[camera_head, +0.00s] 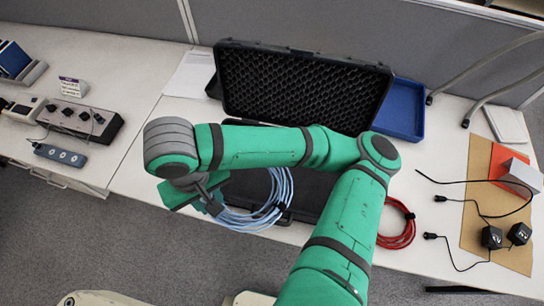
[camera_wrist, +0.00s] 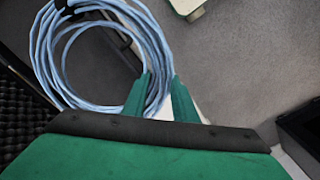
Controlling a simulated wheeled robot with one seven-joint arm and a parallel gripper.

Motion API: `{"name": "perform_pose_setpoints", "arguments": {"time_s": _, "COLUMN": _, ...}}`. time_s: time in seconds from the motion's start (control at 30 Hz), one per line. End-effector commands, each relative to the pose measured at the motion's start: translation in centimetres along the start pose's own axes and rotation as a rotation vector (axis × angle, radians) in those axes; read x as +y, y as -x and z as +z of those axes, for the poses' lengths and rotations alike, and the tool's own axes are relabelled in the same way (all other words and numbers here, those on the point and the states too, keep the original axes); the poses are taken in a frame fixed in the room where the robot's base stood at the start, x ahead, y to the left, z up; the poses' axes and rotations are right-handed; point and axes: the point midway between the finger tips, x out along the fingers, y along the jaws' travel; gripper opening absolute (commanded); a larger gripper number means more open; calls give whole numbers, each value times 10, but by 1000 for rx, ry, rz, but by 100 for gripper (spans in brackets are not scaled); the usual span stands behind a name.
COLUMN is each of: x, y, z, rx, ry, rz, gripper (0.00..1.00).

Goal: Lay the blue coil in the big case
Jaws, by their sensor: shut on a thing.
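The blue coil (camera_head: 274,212) is a light blue looped cable with black ties. My gripper (camera_head: 213,200) is shut on its left side. In the wrist view the coil (camera_wrist: 98,22) hangs between the two green fingertips of my gripper (camera_wrist: 158,92). The big case (camera_head: 303,87) is black and stands open at the back of the table, its foam-lined lid upright. Its base (camera_head: 305,205) lies in front of the lid and is largely hidden by my arm. The coil overlaps the front left of the base in the head view; its height above it is unclear.
A red coil (camera_head: 398,228) lies right of the case. A blue tray (camera_head: 403,108) stands behind it on the right. Black connectors (camera_head: 491,237) and cables lie on a brown mat (camera_head: 480,180) at right. Control boxes (camera_head: 80,119) stand at left. Bare white table (camera_head: 145,170) shows left of the case.

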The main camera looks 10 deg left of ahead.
Motion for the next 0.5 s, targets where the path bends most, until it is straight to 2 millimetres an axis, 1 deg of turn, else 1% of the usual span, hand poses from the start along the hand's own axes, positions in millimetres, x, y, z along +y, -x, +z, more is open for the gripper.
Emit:
{"name": "perform_pose_setpoints", "arguments": {"time_s": 0.17, "x": 1, "y": -1, "z": -2, "rx": 0, "ry": -2, "rz": 0, "gripper": 0}}
{"name": "perform_pose_setpoints", "arguments": {"time_s": 0.27, "x": 6, "y": -5, "z": -10, "rx": -2, "ry": -5, "rz": -1, "gripper": 0}}
{"name": "perform_pose_setpoints", "arguments": {"time_s": 0.5, "x": 30, "y": -26, "z": -51, "rx": -2, "ry": -8, "rz": 2, "gripper": 0}}
